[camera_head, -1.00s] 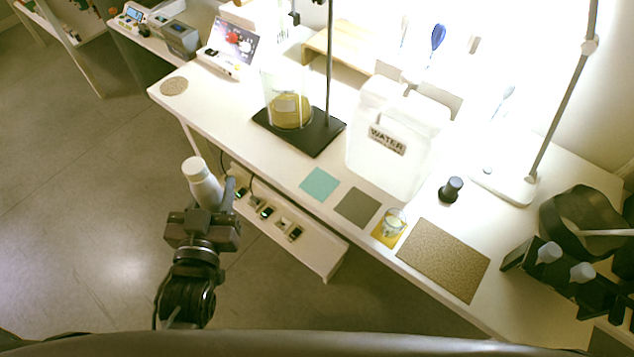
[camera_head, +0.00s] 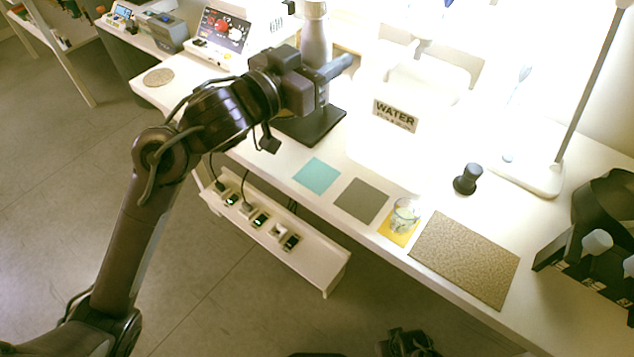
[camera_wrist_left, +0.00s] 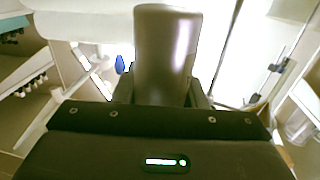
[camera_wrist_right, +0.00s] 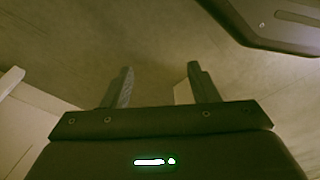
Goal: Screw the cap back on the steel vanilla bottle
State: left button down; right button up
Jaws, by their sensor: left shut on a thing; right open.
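My left gripper (camera_head: 328,72) is shut on a steel bottle (camera_head: 316,40) and holds it upright above the back left of the table, in front of the stand. The bottle's top is at the picture's upper edge, so I cannot tell whether a cap is on it. The bottle also fills the middle of the left wrist view (camera_wrist_left: 165,55); its label is not visible. My right gripper (camera_wrist_right: 160,88) is open and empty in the right wrist view, low in front of the table. A small dark knobbed piece (camera_head: 467,180) stands on the table; I cannot tell if it is a cap.
A white WATER container (camera_head: 385,150) stands mid-table. Teal (camera_head: 316,176) and grey (camera_head: 361,200) mats lie beside a small glass (camera_head: 404,216) on a yellow mat. A bare brown mat (camera_head: 465,258) lies right. A lamp base (camera_head: 530,178) and dark rack (camera_head: 585,262) stand farther right.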

pick_arm(q)
jog(key=shift+d+r, duration=0.1)
jog(key=shift+r, duration=0.1)
pick_arm(e)
jog(key=shift+w+r, duration=0.1)
pick_arm(q)
notch_tip(320, 180, down, 16)
jog(key=b, duration=0.3)
jog(key=shift+f+b, duration=0.15)
jog(key=shift+b, duration=0.2)
pick_arm(e)
notch_tip(320, 180, up, 10)
jog(key=w+a, duration=0.2)
jog(key=shift+w+a+r, duration=0.25)
jog(key=shift+w+a, duration=0.1)
jog(key=shift+w, duration=0.05)
pick_arm(q)
jog(key=shift+f+b, duration=0.35)
jog(key=shift+f, duration=1.55)
pick_arm(e)
jog(key=shift+a+r+n+g, duration=0.1)
jog(key=shift+r+n+g, duration=0.2)
jog(key=shift+r, duration=0.9)
